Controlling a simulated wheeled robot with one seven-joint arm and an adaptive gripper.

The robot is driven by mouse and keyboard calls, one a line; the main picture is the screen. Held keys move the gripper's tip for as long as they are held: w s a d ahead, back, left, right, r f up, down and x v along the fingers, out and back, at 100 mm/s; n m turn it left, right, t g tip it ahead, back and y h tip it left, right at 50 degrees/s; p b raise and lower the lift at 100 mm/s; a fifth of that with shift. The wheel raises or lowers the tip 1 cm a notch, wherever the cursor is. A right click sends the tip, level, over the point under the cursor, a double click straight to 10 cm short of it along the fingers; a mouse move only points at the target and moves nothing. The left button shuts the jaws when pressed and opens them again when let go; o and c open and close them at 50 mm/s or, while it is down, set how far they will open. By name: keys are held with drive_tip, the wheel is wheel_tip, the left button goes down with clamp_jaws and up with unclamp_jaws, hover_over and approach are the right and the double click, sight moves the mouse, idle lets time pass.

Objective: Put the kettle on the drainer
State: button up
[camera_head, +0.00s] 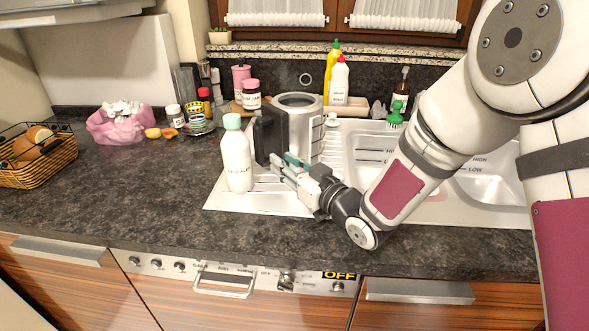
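The kettle (305,132), a silver cylinder with a dark handle (266,137) on its left side, is upright over the left part of the drainer. The drainer (262,200) is the ribbed metal board left of the sink bowls. My gripper (284,168) is at the low front of the kettle, close to the handle. Its teal-tipped fingers overlap the kettle in the picture. I cannot tell whether they grip it. The kettle's base is partly hidden, so contact with the drainer is unclear.
A white bottle with a green cap (236,155) stands close left of the kettle, at the drainer's left edge. Jars, a pink bag (117,126) and a bread basket (36,158) are further left. Bottles line the back. The front left counter is clear.

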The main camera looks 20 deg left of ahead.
drive_tip(key=shift+v, duration=1.6)
drive_tip(key=shift+w, duration=0.1)
drive_tip(key=w+d+r+m+t+h, duration=0.1)
drive_tip(key=w+d+r+m+h, duration=0.1)
drive_tip(key=d+h, duration=0.35)
drive_tip(key=w+d+r+m+t+h, duration=0.1)
drive_tip(key=w+d+r+h, duration=0.15)
drive_tip(key=d, duration=0.65)
drive_tip(key=s+d+r+m+h, duration=0.1)
drive_tip(key=s+d+m+h, duration=0.15)
drive_tip(key=d, duration=0.35)
drive_tip(key=s+d+r+m+h, duration=0.1)
drive_tip(key=s+d+h, duration=0.15)
drive_tip(key=d, duration=0.45)
drive_tip(key=s+d+r+m+g+h, duration=0.1)
drive_tip(key=s+d+m+g+h, duration=0.25)
drive_tip(key=s+d, duration=0.7)
drive_tip(key=s+d+m+g, duration=0.2)
drive_tip(key=s+g, duration=0.2)
drive_tip(key=s, duration=1.5)
drive_tip(key=shift+f+g+y, duration=0.25)
drive_tip(key=shift+g+y, duration=0.1)
drive_tip(key=shift+s, duration=0.1)
